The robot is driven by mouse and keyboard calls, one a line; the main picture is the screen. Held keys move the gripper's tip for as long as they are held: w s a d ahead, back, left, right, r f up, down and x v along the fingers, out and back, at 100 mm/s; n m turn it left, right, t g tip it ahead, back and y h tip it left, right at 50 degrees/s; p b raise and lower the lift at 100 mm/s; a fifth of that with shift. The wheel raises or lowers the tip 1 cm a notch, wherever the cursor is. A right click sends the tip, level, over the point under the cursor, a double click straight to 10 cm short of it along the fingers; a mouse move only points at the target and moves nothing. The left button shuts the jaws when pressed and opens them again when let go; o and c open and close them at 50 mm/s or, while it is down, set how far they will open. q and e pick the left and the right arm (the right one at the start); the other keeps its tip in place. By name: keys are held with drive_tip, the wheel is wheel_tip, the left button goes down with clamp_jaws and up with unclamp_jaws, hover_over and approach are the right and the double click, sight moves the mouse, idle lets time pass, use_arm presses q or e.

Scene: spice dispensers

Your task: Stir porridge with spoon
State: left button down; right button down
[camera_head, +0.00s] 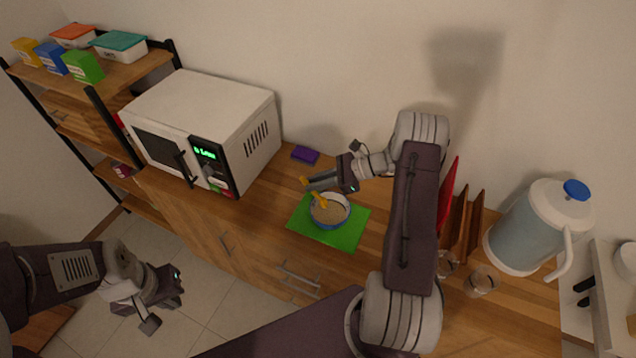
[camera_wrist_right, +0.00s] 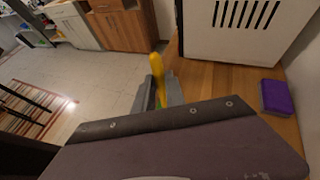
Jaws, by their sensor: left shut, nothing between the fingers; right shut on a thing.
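A bowl of porridge (camera_head: 330,210) stands on a green mat (camera_head: 345,235) on the wooden counter in the head view. A yellow spoon (camera_head: 318,198) reaches down into the bowl, tilted, with its handle up at the left. My right gripper (camera_head: 308,183) is shut on the spoon's handle just above the bowl. In the right wrist view the spoon's yellow handle (camera_wrist_right: 156,68) sticks up past the fingers; the bowl is hidden there. My left gripper (camera_head: 145,306) is shut and empty, over the floor in front of the counter at lower left.
A white microwave (camera_head: 205,120) stands left of the mat. A purple sponge (camera_head: 305,155) lies behind the bowl; it also shows in the right wrist view (camera_wrist_right: 277,97).

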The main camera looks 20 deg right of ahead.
idle(0.4)
wheel_tip(320, 180, up, 5)
drive_tip(key=p, duration=0.4)
drive_tip(key=shift+f, duration=0.1)
